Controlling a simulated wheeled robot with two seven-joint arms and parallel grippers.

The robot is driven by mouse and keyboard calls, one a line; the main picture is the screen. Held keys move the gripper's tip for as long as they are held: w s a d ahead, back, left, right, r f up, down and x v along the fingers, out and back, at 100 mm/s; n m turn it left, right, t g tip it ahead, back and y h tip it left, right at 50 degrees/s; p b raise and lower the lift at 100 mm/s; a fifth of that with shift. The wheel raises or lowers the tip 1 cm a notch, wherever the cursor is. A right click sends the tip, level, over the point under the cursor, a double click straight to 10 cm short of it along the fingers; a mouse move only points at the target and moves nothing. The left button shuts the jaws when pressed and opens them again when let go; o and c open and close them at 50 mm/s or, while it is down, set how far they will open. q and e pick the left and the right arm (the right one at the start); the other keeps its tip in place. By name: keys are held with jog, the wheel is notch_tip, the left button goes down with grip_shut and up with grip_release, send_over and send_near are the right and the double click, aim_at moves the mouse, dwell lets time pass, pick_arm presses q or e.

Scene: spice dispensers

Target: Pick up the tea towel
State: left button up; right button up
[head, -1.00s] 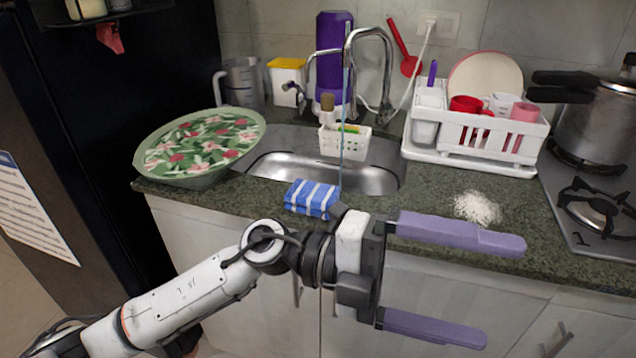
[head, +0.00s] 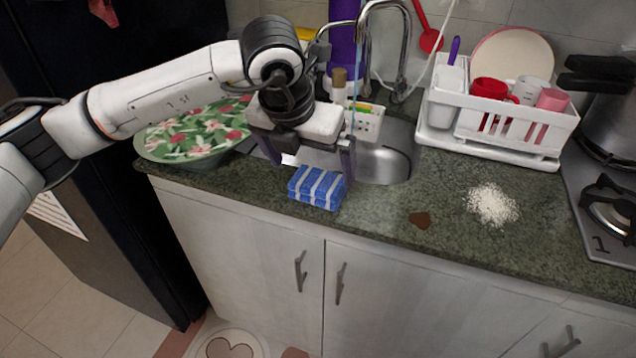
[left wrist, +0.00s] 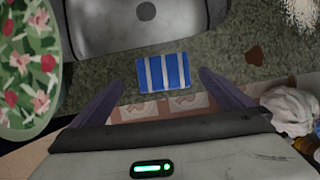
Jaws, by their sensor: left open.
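The tea towel (head: 317,188) is a folded blue cloth with white stripes, lying on the green stone counter at the front edge of the sink. It also shows in the left wrist view (left wrist: 164,72), just beyond and between the fingertips. My left gripper (head: 312,165) points down above and just behind the towel in the head view. In the left wrist view its purple fingers (left wrist: 163,85) are spread wide with nothing between them. I cannot tell whether the fingers touch the towel. My right gripper is not in view.
The steel sink (head: 385,165) with its tap (head: 405,50) is behind the towel. A floral basin (head: 190,135) stands left, a white dish rack (head: 500,120) right. White grains (head: 492,204) and a brown spot (head: 420,220) lie on the open counter to the right.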

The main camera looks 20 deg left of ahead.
aim_at(318, 179)
pick_arm(q)
jog(key=x, duration=0.2)
jog(key=p+x, duration=0.1)
jog(key=x, duration=0.3)
jog(key=shift+d, duration=0.25)
jog(key=shift+r, duration=0.1)
jog(key=shift+c, duration=0.3)
jog(key=c, duration=1.1)
